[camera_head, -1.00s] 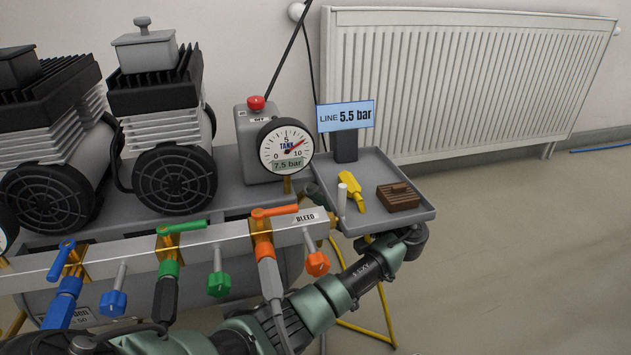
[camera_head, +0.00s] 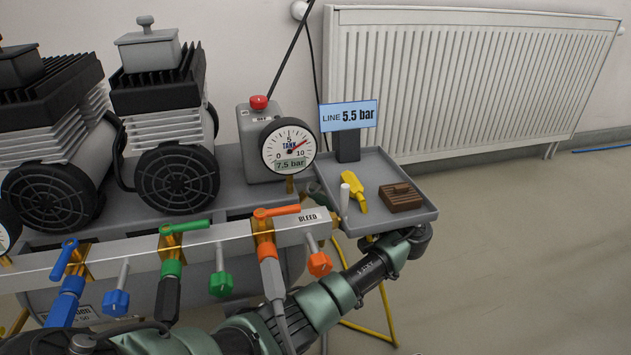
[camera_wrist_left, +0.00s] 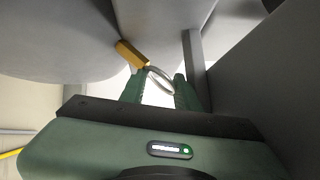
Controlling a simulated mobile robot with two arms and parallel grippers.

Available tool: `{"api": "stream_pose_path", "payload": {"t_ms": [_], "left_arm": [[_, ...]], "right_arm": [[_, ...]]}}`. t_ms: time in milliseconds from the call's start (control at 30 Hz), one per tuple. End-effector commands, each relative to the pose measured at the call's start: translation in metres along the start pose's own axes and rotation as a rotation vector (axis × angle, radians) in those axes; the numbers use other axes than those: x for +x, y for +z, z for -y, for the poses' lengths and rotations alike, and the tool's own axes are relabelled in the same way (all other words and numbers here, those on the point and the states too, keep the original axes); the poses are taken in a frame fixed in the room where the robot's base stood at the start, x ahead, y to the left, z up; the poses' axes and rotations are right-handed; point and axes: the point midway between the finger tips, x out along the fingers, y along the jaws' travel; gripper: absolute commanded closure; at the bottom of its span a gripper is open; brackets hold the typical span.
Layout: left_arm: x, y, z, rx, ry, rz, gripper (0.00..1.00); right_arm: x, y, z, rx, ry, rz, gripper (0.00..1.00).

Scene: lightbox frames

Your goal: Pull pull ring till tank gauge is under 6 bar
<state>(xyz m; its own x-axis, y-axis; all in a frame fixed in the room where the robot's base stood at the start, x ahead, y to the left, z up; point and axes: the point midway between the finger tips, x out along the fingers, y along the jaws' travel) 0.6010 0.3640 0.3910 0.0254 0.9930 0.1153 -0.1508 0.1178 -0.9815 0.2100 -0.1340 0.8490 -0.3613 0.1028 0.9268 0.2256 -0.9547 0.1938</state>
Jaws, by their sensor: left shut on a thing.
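The tank gauge (camera_head: 289,147) is a round white dial with a black rim, and its digital readout shows 7.5 bar. The pull ring (camera_wrist_left: 160,79) is a thin metal loop hanging from a brass fitting (camera_wrist_left: 130,54) in the left wrist view. My left gripper (camera_wrist_left: 162,90) is shut on the ring, with the loop between its green fingertips. In the head view my left arm runs along the bottom and bends up beside the tray; the ring itself cannot be made out there. My right gripper is not in view.
A line display (camera_head: 349,116) reads 5.5 bar. A grey tray (camera_head: 420,213) holds a yellow tool (camera_head: 354,191) and a brown block (camera_head: 401,197). A manifold (camera_head: 205,239) with blue, green and orange valves crosses in front. A radiator (camera_head: 470,80) stands behind.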

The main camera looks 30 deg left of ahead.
Motion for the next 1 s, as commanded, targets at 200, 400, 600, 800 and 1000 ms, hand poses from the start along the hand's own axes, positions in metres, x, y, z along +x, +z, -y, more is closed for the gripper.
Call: {"api": "stream_pose_path", "payload": {"t_ms": [200,400,600,800,1000], "left_arm": [[-0.0059,-0.0077,0.0152,-0.007,-0.006,-0.034,1.00],[-0.0060,-0.0077,0.0153,-0.007,-0.006,-0.035,1.00],[-0.0060,-0.0077,0.0153,-0.007,-0.006,-0.035,1.00],[-0.0053,-0.0073,0.0162,-0.009,-0.011,-0.032,0.43],[-0.0046,-0.0070,0.0167,-0.010,-0.013,-0.030,0.43]], "right_arm": [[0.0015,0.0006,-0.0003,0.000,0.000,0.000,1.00],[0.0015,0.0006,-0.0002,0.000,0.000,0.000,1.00],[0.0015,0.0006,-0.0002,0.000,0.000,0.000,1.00],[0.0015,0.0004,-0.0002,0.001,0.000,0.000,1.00],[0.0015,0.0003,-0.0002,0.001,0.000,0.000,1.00]]}}
